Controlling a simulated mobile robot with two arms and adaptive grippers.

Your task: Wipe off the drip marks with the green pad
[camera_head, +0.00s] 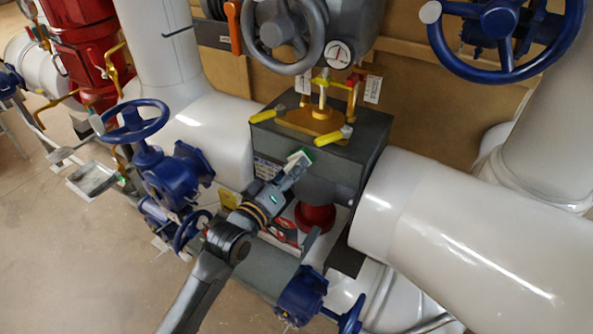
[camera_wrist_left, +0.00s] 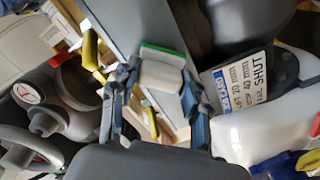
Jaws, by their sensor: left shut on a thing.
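My left gripper (camera_head: 291,172) is shut on the green pad (camera_head: 299,157), a small white block with a green face. In the head view it is at the front edge of the dark grey box (camera_head: 358,157). In the left wrist view the pad (camera_wrist_left: 161,70) sits between the fingers of the left gripper (camera_wrist_left: 157,88), its green edge facing away, beside a grey box face. I cannot tell whether the pad touches the box. I cannot make out drip marks in either view. My right gripper is not in view.
Two yellow-handled tools (camera_head: 328,138) and brass fittings (camera_head: 323,90) are on the box top. A grey handwheel (camera_head: 285,35) and a gauge (camera_head: 339,54) are above. Blue valves (camera_head: 172,175) stand left of my arm; a large white pipe (camera_head: 470,230) runs right.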

